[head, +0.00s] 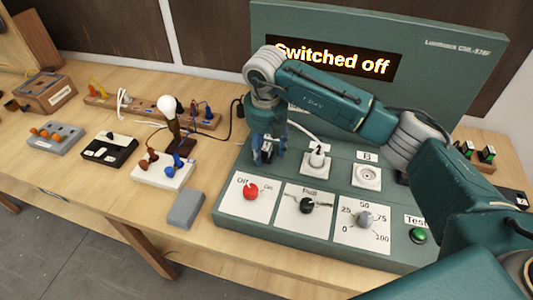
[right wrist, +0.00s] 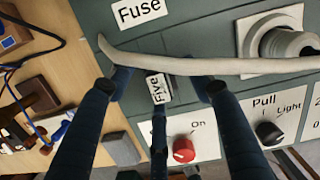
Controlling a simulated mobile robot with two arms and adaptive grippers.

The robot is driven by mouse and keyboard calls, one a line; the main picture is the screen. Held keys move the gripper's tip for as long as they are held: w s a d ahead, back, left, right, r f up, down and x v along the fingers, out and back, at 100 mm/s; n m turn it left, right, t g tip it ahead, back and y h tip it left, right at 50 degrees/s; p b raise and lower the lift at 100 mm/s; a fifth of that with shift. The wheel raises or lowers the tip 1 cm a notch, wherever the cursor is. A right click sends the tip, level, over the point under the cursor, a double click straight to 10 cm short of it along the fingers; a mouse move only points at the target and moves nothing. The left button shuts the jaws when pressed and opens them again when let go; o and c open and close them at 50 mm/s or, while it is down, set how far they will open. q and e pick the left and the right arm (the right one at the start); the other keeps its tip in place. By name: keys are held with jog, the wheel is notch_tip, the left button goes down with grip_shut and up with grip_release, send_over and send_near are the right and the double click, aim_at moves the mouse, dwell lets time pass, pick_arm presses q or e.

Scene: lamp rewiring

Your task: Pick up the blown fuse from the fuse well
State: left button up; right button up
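My right gripper (head: 266,150) is over the left part of the green console, beside the "Fuse" label (right wrist: 139,10). In the right wrist view its dark blue fingers (right wrist: 162,88) are spread apart. A small pale piece marked "Five" (right wrist: 158,88) shows between them; I take it for the fuse, but cannot tell whether it sits in the well. The fingers show gaps on both sides of it. The well itself is hidden. In the head view the fingers mostly cover this spot. My left gripper is not in view.
A pale cable (right wrist: 190,66) crosses just past the fingertips to a plug (head: 317,157). A red knob (head: 250,191), black knob (head: 306,204) and grey knob (head: 364,220) stand in front. The console screen (head: 333,58) reads "Switched off". A lamp bulb (head: 168,105) stands left.

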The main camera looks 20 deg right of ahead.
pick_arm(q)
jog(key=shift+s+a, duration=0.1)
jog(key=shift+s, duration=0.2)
pick_arm(e)
jog(key=shift+r, duration=0.15)
grip_shut()
jog(key=shift+r, duration=0.1)
